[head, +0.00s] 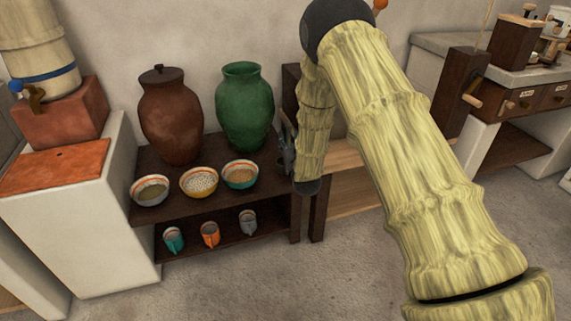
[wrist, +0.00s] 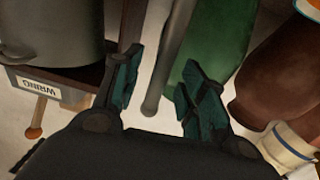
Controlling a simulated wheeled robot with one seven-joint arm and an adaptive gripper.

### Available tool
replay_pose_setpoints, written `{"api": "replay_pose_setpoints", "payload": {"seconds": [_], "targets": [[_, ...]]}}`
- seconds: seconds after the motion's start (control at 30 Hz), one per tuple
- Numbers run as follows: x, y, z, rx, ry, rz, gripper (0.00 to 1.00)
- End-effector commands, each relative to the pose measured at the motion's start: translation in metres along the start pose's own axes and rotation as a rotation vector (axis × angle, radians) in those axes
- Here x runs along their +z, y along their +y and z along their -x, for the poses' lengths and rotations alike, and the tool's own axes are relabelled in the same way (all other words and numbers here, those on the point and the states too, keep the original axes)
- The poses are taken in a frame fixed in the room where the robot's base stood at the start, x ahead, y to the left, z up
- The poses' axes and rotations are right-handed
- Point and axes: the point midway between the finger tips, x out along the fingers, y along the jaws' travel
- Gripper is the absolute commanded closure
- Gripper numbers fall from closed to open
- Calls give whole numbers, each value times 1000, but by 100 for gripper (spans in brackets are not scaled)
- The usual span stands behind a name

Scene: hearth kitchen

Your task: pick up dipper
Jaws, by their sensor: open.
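I cannot clearly make out a dipper in the head view. In the wrist view, a slim grey-brown rod with a rounded end (wrist: 165,60) shows beyond and between my fingers; it may be the dipper's handle, but I cannot tell. My gripper (wrist: 160,92) is open, its two dark teal-padded fingers apart with nothing seen held between them. In the head view my gripper (head: 287,145) is partly hidden by my arm, at the right end of the dark shelf, right of the green jar (head: 244,106).
A brown lidded jar (head: 171,118) stands left of the green jar. Several bowls, one with white contents (head: 199,182), line the shelf front, with cups such as the orange one (head: 210,235) below. The wrist view shows a grey pot (wrist: 52,32) at upper left. Floor in front is clear.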

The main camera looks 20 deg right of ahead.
Motion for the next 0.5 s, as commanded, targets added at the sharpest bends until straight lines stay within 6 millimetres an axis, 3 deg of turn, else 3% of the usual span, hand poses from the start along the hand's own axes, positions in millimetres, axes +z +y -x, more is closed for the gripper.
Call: {"api": "replay_pose_setpoints", "payload": {"seconds": [0.2, 0.43, 0.5], "targets": [[0, -1, -19, 0, 0, 0, 58], [0, 0, -20, 0, -1, 0, 58], [0, 0, -20, 0, -1, 0, 68]]}}
